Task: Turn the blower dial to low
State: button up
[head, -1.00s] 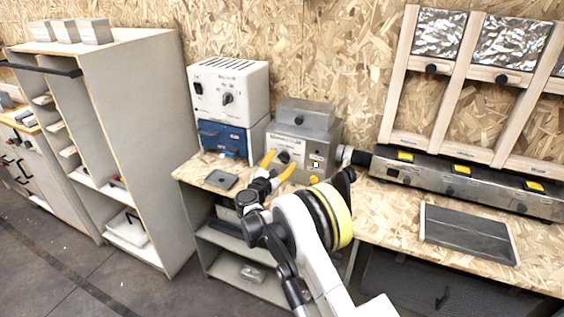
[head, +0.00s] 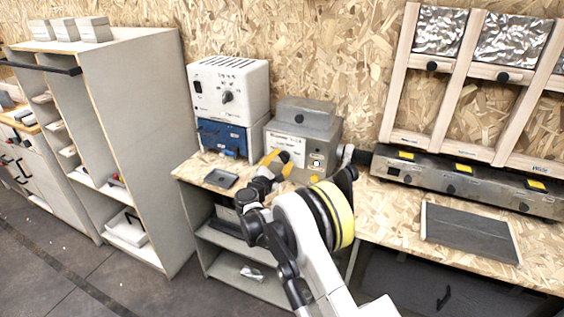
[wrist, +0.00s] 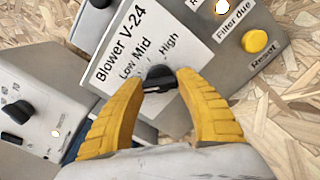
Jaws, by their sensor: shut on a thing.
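The blower box (head: 290,136) is a grey metal unit on the workbench, with a white label panel. In the wrist view its label (wrist: 137,45) reads "Blower V-24" with Low, Mid and High marks. The black blower dial (wrist: 160,78) sits below these marks, and the exact setting it points at is hard to tell. My gripper (wrist: 160,84) has yellow fingers, one on each side of the dial, shut on it. In the head view my gripper (head: 283,158) is at the front of the blower box and hides the dial.
A yellow Reset button (wrist: 255,40) and a lit Filter due lamp (wrist: 222,7) are right of the dial. A white box with a knob (head: 228,90) stands on a blue box (head: 222,138) to the left. A grey tray (head: 221,178) lies on the bench.

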jog(key=m+b, duration=0.1)
jog(key=m, duration=0.3)
jog(key=shift+m, duration=0.4)
dwell(0.4)
jog(key=o, duration=1.2)
jog(key=v, duration=1.2)
